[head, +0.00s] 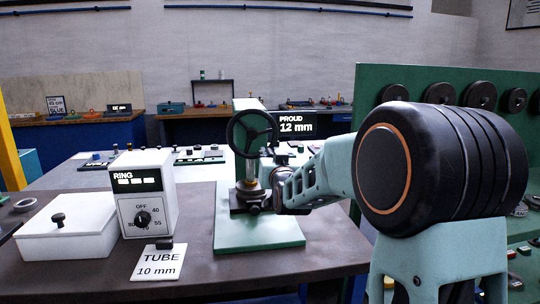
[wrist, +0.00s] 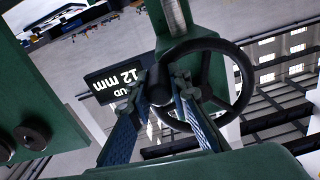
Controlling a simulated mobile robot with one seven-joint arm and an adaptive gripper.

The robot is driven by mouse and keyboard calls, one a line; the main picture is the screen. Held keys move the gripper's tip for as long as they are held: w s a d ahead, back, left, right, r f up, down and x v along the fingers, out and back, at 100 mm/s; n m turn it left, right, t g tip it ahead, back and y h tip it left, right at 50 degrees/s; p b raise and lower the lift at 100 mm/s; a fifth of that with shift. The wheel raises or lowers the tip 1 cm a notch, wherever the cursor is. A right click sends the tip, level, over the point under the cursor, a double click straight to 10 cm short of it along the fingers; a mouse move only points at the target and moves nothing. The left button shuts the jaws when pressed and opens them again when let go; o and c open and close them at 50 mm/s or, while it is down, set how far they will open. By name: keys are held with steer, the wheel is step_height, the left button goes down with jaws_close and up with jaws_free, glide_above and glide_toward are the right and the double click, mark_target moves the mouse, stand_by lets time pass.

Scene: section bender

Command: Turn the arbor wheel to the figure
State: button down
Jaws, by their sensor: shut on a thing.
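The arbor wheel (head: 234,149) is a black spoked handwheel upright on the green bender stand at the middle of the table. It also shows in the wrist view (wrist: 250,92), filling the middle. My gripper (wrist: 162,92) is shut on the wheel at its left side in that view, around a dark rounded part. Its blue-padded fingers come up from below. In the head view my gripper (head: 280,184) reaches in from the right, low beside the stand; its fingertips are hard to make out. A black display (head: 297,123) reads "PROUD 12 mm" behind the wheel; it also shows tilted in the wrist view (wrist: 112,84).
A white box marked RING (head: 146,193) with a dial stands left of the bender. Beside it are a lidded white bin (head: 68,230) and a card (head: 159,263) reading "TUBE 10 mm". A green rack (head: 390,78) with black discs stands at right.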

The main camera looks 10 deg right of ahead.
steer(key=b, duration=0.1)
steer(key=f+m+b, duration=0.1)
steer(key=shift+a+b, duration=0.25)
steer(key=shift+b, duration=0.05)
steer(key=shift+a+r+m+b, duration=0.1)
steer(key=shift+a+m+b, duration=0.15)
steer(key=shift+m+b, duration=0.4)
steer(key=c, duration=1.8)
jaws_free()
steer(key=shift+s, duration=0.15)
steer(key=s, duration=0.7)
